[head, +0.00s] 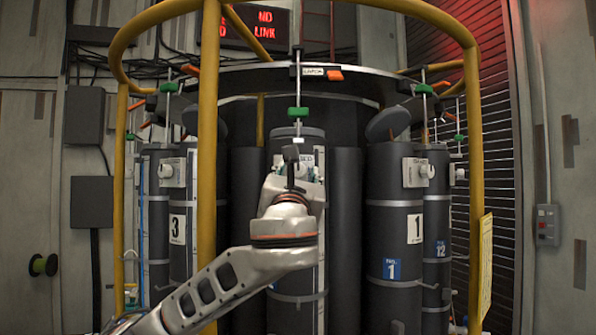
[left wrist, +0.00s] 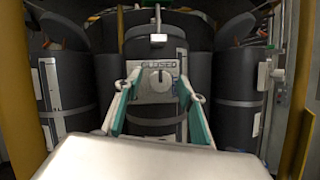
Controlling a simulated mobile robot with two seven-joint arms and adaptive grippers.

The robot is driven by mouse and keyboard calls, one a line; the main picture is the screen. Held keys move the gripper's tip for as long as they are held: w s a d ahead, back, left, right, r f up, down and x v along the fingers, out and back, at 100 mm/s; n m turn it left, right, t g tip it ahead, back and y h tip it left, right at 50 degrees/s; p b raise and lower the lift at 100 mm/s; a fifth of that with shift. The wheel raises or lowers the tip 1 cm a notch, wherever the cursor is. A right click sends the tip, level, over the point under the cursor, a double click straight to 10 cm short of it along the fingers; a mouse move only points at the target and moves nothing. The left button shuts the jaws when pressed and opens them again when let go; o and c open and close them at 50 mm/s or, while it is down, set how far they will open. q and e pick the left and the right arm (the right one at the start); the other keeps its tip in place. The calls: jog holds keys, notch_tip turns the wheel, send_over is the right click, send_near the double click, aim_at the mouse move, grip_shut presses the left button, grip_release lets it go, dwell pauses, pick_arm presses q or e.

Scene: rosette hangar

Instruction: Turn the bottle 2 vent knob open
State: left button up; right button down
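The middle dark grey bottle (head: 291,310), between bottles marked 3 and 1, stands behind my left arm; its number is hidden. In the left wrist view a pale vent panel (left wrist: 144,87) on this bottle (left wrist: 153,48) reads "CLOSED". A round grey vent knob (left wrist: 161,78) sits on the panel below that word. My left gripper (head: 297,170) is raised in front of this panel. In the left wrist view its two green-padded fingers (left wrist: 158,88) are spread, one on each side of the knob, with nothing held. Whether the fingertips touch the panel cannot be told. My right gripper is not in view.
Bottle 1 (head: 393,220) stands to the right and bottle 3 (head: 178,255) to the left, with similar knobs. A yellow cage post (head: 208,130) rises left of my gripper, another (head: 474,200) at right. A green handle (head: 298,113) is above the middle bottle.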

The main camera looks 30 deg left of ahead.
pick_arm(q)
jog(key=c, duration=1.1)
jog(key=shift+c, duration=0.2)
